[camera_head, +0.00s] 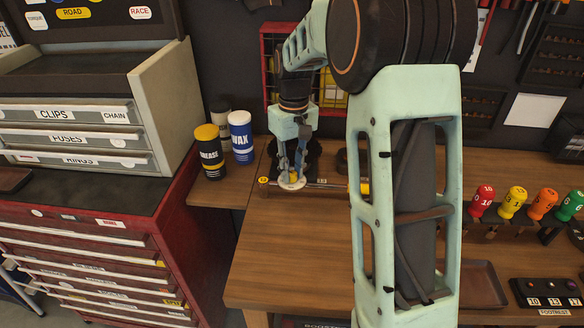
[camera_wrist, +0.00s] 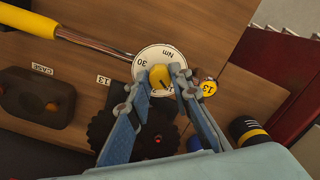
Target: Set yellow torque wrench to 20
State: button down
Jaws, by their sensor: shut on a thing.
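The yellow torque wrench lies on the wooden bench; its yellow handle (camera_wrist: 28,17) and steel shaft (camera_wrist: 90,42) show in the wrist view. Its round white dial (camera_wrist: 150,55) bears "Nm" and "30"; the near part is hidden by my fingers. A yellow knob (camera_wrist: 157,74) with a dark mark sits at the dial's middle. The mark points toward the near side; I cannot read which number it meets. My gripper (camera_wrist: 162,79) has its blue fingers on both sides of the knob, shut on it. In the head view, my gripper (camera_head: 293,177) reaches down over the white dial (camera_head: 291,184).
A dark knobbed part (camera_wrist: 110,130) and a dark case (camera_wrist: 37,97) lie close by. Grease (camera_head: 210,152) and wax (camera_head: 241,137) cans stand left of my gripper. Colored-handled tools (camera_head: 512,202) stand at right.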

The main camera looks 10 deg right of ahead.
aim_at(293, 173)
jog(key=m, duration=0.5)
jog(key=shift+m, duration=0.3)
jog(key=m+p, duration=0.1)
jog(key=m, duration=0.4)
jog(key=shift+m, duration=0.3)
jog(key=c, duration=1.7)
grip_release()
jog(key=shift+c, duration=0.2)
notch_tip(293, 173, up, 12)
jog(key=shift+s+d, duration=0.1)
